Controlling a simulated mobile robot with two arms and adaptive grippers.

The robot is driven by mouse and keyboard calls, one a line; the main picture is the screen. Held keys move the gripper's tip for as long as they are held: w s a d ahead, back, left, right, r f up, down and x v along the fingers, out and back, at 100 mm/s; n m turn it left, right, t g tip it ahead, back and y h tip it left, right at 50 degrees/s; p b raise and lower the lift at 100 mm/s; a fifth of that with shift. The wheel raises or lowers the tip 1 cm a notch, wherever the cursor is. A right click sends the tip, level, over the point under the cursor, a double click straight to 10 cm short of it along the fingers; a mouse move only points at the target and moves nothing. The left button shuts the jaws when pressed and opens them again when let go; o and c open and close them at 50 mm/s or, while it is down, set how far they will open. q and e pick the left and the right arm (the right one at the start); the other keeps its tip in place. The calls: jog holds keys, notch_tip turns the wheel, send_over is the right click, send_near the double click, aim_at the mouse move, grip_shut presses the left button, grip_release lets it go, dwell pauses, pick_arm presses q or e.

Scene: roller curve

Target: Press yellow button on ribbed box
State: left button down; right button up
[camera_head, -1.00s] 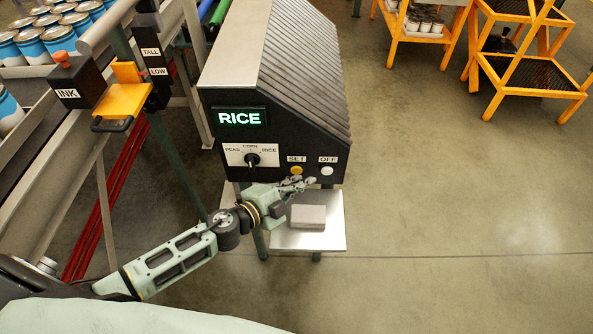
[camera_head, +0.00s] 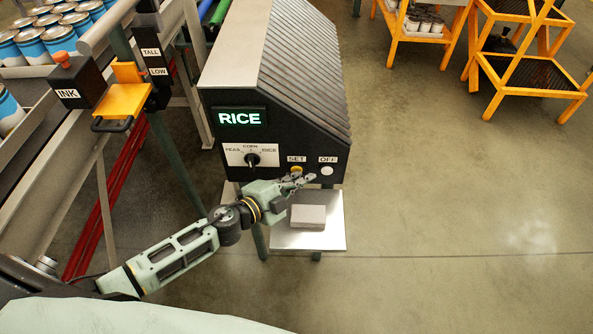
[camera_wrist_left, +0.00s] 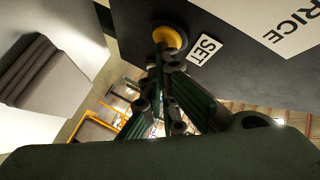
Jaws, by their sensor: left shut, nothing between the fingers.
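The black ribbed box (camera_head: 305,75) has a lit green display reading RICE (camera_head: 240,117) and a dial below it. The yellow button (camera_head: 296,169) is under the SET label on its front, left of the white OFF button (camera_head: 327,171). My left gripper (camera_head: 303,179) is shut and empty, with its fingertips just below and in front of the yellow button. My right gripper is not in view.
A silver shelf (camera_head: 333,235) with a grey block (camera_head: 308,216) lies below the box. An orange bracket (camera_head: 122,100) and an INK box (camera_head: 75,83) stand at the left by the conveyor with blue cans. Open floor lies to the right.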

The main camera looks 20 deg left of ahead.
pick_arm(q)
jog(key=shift+w, duration=0.2)
dwell(0.5)
jog(key=shift+s+d, duration=0.15)
jog(key=shift+s, duration=0.75)
jog(key=shift+s+d, duration=0.25)
jog(key=shift+s, duration=0.55)
jog(key=shift+s+d, duration=0.25)
jog(key=shift+s, duration=0.55)
jog(key=shift+s+d, duration=0.25)
jog(key=shift+s, duration=0.55)
jog(key=shift+w+a+r, duration=0.1)
